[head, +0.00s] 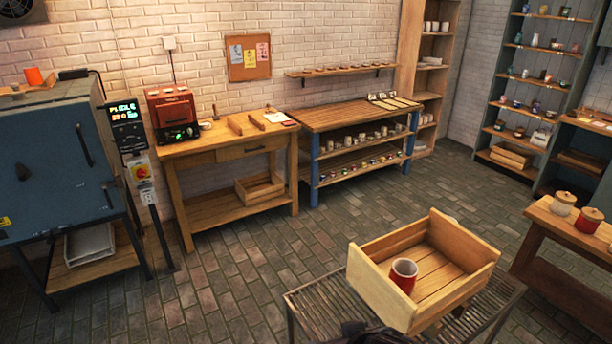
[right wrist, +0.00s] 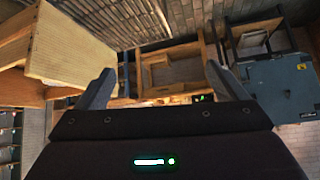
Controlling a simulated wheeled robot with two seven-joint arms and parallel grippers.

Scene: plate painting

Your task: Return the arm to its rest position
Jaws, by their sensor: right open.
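My right gripper (right wrist: 159,70) shows in the right wrist view with its two fingers wide apart and nothing between them. A wooden crate (head: 470,287) sits on a slatted metal stand in the head view. A red cup with a pale rim (head: 403,276) stands upright inside the crate. In the right wrist view the crate (right wrist: 75,50) is at the upper left, beside the left finger; I cannot tell the exact gap. A dark piece of my arm shows at the bottom edge of the head view, in front of the crate. My left gripper is not in view.
The slatted stand (head: 320,306) is under the crate. A table with lidded jars (head: 543,226) is close on the right. A blue kiln (head: 50,165), a workbench (head: 220,142) and shelves stand farther back. The brick floor between is clear.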

